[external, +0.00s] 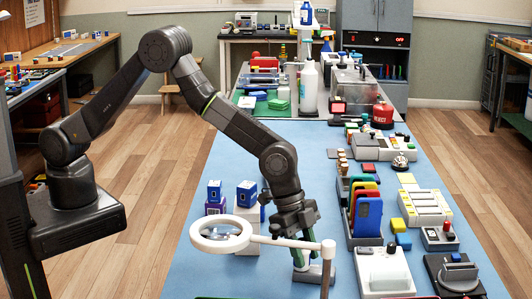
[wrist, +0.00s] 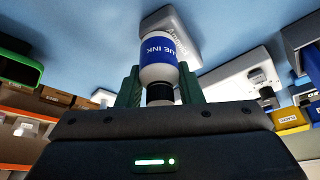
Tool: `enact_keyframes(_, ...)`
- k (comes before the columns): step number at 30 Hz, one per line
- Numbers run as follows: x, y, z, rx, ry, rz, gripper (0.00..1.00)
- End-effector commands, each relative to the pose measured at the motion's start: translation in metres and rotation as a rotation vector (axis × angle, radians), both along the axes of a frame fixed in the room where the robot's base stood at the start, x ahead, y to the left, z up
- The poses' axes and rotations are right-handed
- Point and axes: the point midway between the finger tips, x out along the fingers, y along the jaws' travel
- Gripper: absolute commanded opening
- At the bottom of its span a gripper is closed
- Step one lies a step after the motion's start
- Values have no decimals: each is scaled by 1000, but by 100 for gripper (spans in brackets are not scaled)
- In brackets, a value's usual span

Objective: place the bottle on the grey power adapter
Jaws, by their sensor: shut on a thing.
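A white bottle (wrist: 158,50) with a blue label reading "...UE INK" and a black cap shows in the wrist view. My gripper (wrist: 160,88) is shut on it near the cap, with a green finger on each side. The bottle's base points away from the gripper, towards a light grey adapter block (wrist: 180,22) on the blue surface. The bottle overlaps the adapter in this view; I cannot tell whether they touch. In the external view my gripper (external: 298,250) points down low over the mat, above the grey adapter (external: 311,273). The bottle is hardly discernible there.
A ring magnifier (external: 221,234) on a white arm and post stands in front of my gripper. Blue boxes (external: 246,193) stand to its left. A rack of coloured phones (external: 367,216) stands to its right. Blue mat (external: 215,275) is bare at front left.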

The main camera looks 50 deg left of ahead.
Motion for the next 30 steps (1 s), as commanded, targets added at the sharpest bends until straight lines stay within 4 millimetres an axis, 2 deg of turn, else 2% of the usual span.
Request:
enact_keyframes(5,0,0,-5,0,0,0,11)
enact_keyframes(6,0,0,-3,0,0,0,41)
enact_keyframes(8,0,0,-3,0,0,0,53)
enact_keyframes(9,0,0,-3,0,0,0,55)
enact_keyframes(21,0,1,4,-1,-1,0,55)
enact_keyframes(26,-1,10,26,-3,-1,0,55)
enact_keyframes(30,-1,21,53,-4,-2,2,55)
